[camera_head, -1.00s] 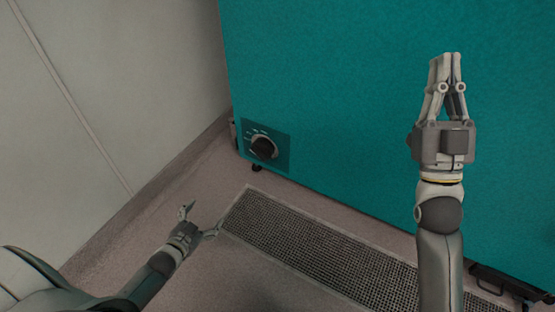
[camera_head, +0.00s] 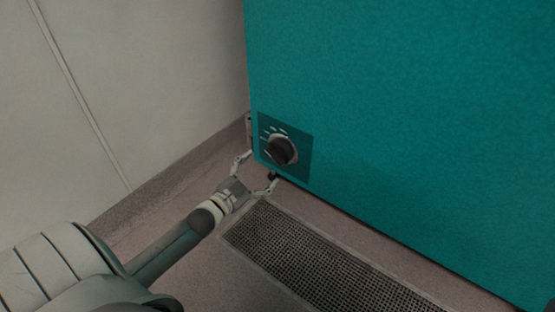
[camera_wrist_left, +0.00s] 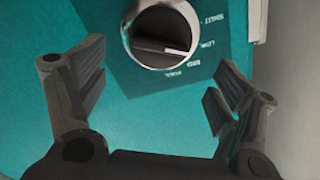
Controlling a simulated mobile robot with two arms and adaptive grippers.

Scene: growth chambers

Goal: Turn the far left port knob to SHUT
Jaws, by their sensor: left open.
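The port knob (camera_head: 281,151) is a dark round dial with a light rim, on a darker teal plate (camera_head: 299,165) low at the left corner of the teal chamber. In the left wrist view the knob (camera_wrist_left: 163,38) shows at the top, with a pale mark on its bar. The plate's printed labels, SHUT among them, lie to its right there. My left gripper (camera_head: 258,173) is open and empty, just in front of and below the knob. In the wrist view its fingers (camera_wrist_left: 158,85) stand wide apart, with the knob beyond them. My right gripper is out of view.
The teal chamber wall (camera_head: 400,110) fills the right side. A pale wall (camera_head: 110,90) stands at the left. A dark floor grate (camera_head: 320,260) lies in front of the chamber. The floor to the left of the grate is bare.

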